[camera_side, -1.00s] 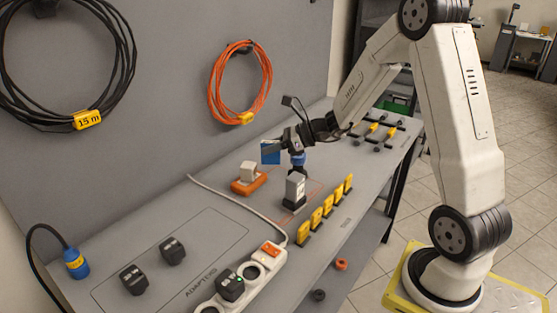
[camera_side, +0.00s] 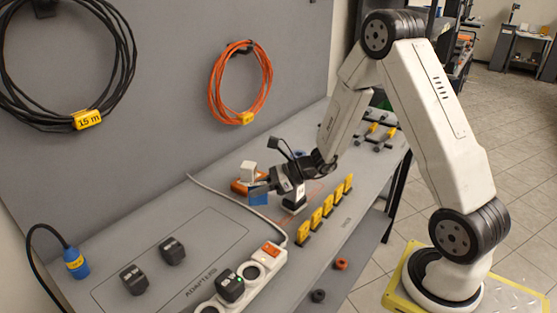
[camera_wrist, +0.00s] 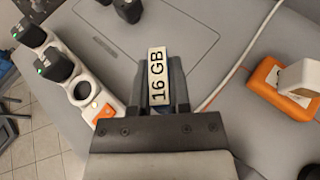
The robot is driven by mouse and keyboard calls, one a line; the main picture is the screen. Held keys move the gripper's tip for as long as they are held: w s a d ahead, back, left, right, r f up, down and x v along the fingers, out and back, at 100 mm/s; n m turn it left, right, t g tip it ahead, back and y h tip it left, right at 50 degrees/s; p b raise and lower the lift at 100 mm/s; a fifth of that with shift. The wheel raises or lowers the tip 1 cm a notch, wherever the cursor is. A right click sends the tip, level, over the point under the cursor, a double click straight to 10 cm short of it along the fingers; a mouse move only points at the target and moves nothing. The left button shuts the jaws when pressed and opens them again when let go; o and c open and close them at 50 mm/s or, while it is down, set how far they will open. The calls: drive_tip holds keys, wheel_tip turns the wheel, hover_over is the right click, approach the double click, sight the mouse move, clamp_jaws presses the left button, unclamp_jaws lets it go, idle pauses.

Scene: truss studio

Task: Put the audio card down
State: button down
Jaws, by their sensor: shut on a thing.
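My gripper (camera_side: 262,188) is shut on a small blue card (camera_side: 259,199), which I take to be the audio card. In the side view the card hangs below the fingertips, above the grey bench (camera_side: 150,215). In the wrist view the card's pale edge label (camera_wrist: 158,75) reads "16 GB" and stands between my two fingers. The card looks clear of the bench, but its exact height cannot be told.
An orange holder (camera_side: 239,187) with a white block is behind my gripper. Yellow upright pieces (camera_side: 315,219) line the front. A power strip (camera_side: 262,270) with a black adapter and a pale cable lie nearer the camera. The outlined adapter area (camera_side: 215,235) has free room.

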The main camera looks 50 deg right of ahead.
sight(259, 204)
drive_tip(key=shift+f, duration=0.85)
drive_tip(key=shift+f, duration=2.25)
drive_tip(key=shift+f, duration=0.1)
drive_tip(key=shift+f, duration=1.7)
drive_tip(key=shift+f, duration=0.1)
drive_tip(key=c, duration=0.6)
unclamp_jaws()
